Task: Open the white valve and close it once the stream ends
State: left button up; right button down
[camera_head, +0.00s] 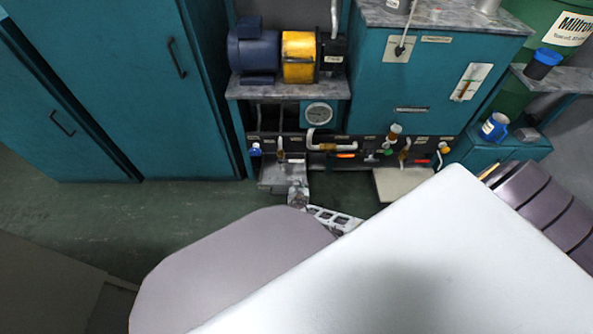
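The hydraulic motor's low valve panel is at the top centre. On it are a bent white pipe (320,143), an orange handle (346,156) and a red handle (420,162). A small whitish lever (295,157) is left of the white pipe. I cannot tell surely which part is the white valve, or its setting. One gripper (298,192), apparently my right, is small and just below the panel's left part, in front of a grey tray (272,182). I cannot tell whether it is open or touching anything. My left gripper is not visible.
My large white and grey body parts fill the lower right and hide the floor there. Teal cabinets (110,80) stand at the left. A blue motor (253,50) and a teal tank (430,80) are above the panel. The green floor (120,215) is clear at left.

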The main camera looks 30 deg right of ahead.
aim_at(292, 160)
jog(key=shift+n, duration=0.6)
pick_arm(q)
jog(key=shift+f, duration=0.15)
